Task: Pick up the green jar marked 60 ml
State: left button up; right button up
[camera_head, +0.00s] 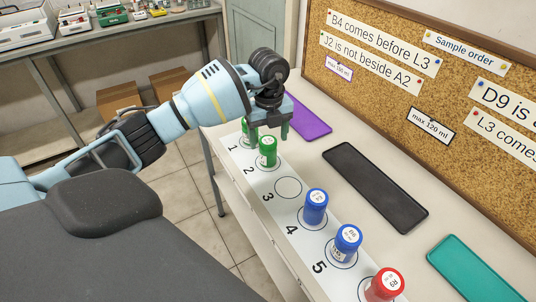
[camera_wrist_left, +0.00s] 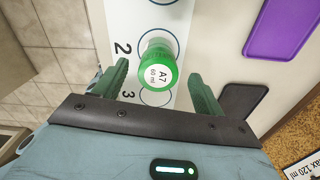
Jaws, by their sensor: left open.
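The green jar marked A7, 60 ml (camera_wrist_left: 158,72) stands upright on circle 2 of the white numbered strip. In the head view this green jar (camera_head: 268,151) is just below my left gripper (camera_head: 269,139). In the left wrist view my left gripper (camera_wrist_left: 163,88) is open, with one finger on each side of the jar's cap and clear gaps between. My right gripper is not in view.
Circle 3 (camera_head: 288,187) is empty. Blue jars (camera_head: 315,207) (camera_head: 347,242) and a red jar (camera_head: 385,284) stand farther along the strip. Purple (camera_head: 308,118), black (camera_head: 376,185) and teal (camera_head: 474,269) trays lie behind it, before a corkboard (camera_head: 375,70) with notes.

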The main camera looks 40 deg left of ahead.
pick_arm(q)
notch_tip(320, 180, down, 4)
jog(key=shift+s+f, duration=0.15)
jog(key=shift+f, duration=0.05)
jog(key=shift+c, duration=0.4)
jog(key=c, duration=1)
jog(key=shift+r, duration=0.15)
jog(key=shift+r, duration=0.6)
notch_tip(320, 180, up, 2)
jog(key=shift+r, duration=0.25)
jog(key=s+r, duration=0.1)
jog(key=s, duration=1.5)
jog(key=shift+d, duration=0.35)
